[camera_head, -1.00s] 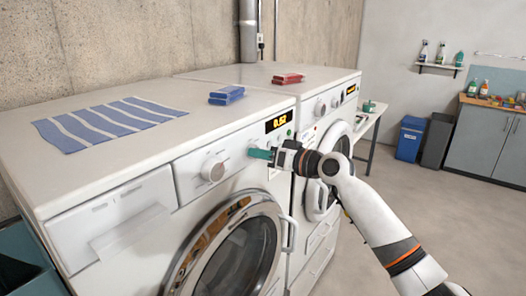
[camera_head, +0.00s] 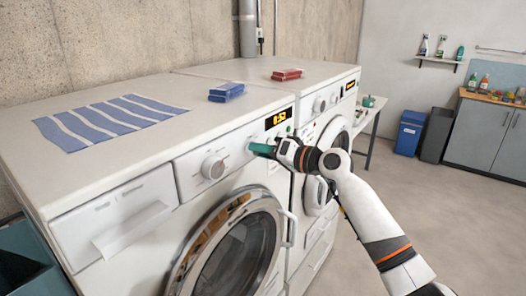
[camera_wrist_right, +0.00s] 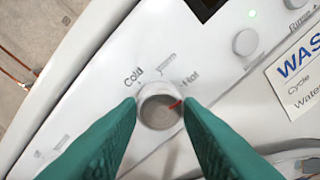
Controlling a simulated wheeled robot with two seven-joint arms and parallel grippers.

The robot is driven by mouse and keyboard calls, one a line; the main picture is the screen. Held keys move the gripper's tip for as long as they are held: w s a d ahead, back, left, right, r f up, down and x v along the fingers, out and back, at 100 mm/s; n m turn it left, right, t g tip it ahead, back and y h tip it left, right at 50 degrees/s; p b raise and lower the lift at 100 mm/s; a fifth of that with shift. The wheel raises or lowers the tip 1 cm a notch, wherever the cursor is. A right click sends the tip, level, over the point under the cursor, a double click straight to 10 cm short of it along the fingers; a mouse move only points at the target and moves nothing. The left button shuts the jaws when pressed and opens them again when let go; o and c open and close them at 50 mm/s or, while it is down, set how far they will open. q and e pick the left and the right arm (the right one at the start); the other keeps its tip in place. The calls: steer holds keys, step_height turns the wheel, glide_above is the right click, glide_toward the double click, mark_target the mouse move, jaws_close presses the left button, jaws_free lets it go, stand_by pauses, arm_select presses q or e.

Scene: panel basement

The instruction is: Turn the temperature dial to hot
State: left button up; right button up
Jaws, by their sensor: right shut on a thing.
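The temperature dial (camera_wrist_right: 160,107) is a small white round knob on the front panel of the near washing machine (camera_head: 130,200). In the right wrist view its red mark sits at its right side, pointing right and slightly up, toward the side of the "Hot" label (camera_wrist_right: 190,78). The "Cold" label (camera_wrist_right: 133,76) is at the upper left. My right gripper (camera_wrist_right: 160,108) is shut on the dial, one green finger at each side. In the head view my right gripper (camera_head: 262,149) reaches the panel from the right and hides the dial. My left gripper is not in view.
A larger white knob (camera_head: 213,167) is left of my right gripper, and a lit display (camera_head: 278,120) above it. A striped cloth (camera_head: 108,121) and blue packs (camera_head: 227,92) lie on top. A second machine (camera_head: 325,105) stands beyond, with red packs (camera_head: 287,75) on it.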

steer(key=o, duration=1)
steer(key=shift+c, duration=0.2)
steer(key=shift+d, duration=0.1)
steer(key=b+v, duration=0.3)
steer(key=v, duration=0.9)
steer(key=shift+b, duration=0.3)
